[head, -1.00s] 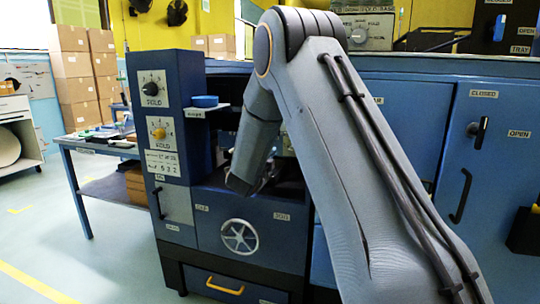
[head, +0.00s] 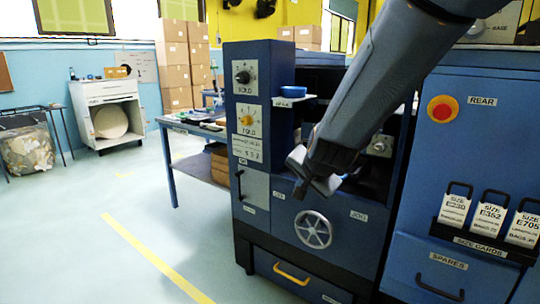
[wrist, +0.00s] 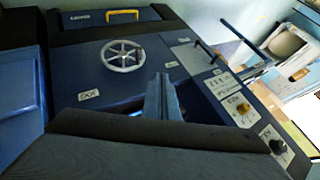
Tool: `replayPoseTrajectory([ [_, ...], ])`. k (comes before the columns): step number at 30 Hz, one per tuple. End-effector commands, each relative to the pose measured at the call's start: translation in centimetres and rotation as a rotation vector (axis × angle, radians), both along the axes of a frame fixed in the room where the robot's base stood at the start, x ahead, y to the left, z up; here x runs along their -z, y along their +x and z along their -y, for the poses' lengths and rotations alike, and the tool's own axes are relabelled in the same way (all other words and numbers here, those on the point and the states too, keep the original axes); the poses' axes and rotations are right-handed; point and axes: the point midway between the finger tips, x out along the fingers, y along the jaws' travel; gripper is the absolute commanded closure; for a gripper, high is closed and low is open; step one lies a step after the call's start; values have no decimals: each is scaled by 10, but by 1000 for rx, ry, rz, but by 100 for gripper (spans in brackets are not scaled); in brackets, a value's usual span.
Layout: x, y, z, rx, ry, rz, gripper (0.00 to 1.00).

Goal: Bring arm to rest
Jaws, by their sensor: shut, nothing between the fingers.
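My arm (head: 390,75) reaches in from the upper right of the head view and slopes down to the left. My gripper (head: 308,190) hangs in front of the blue machine, above its silver handwheel (head: 313,230). In the wrist view my gripper (wrist: 163,95) shows as narrow fingers together in the middle, shut and empty. The handwheel (wrist: 123,56) lies up and left of them there. The fingertips are small in the head view, and I cannot tell how far they are from the machine front.
The blue machine (head: 262,275) has a dial panel, a yellow drawer handle (head: 292,274) and a small shelf with a blue bowl (head: 287,91). A cabinet with size cards (head: 492,222) and a red button (head: 442,108) stands right. Open floor (head: 80,230) lies left.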

Motion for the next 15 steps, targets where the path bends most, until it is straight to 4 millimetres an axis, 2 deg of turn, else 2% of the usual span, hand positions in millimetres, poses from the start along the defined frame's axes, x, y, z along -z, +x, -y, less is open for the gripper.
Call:
replayPoseTrajectory([
  [1,2,-34,-9,-100,-47,-64,100],
  [6,20,-143,-16,-418,-202,-276,100],
  [9,26,-191,-10,-553,-269,-367,100],
  [15,32,-264,5,-751,-362,-504,100],
])
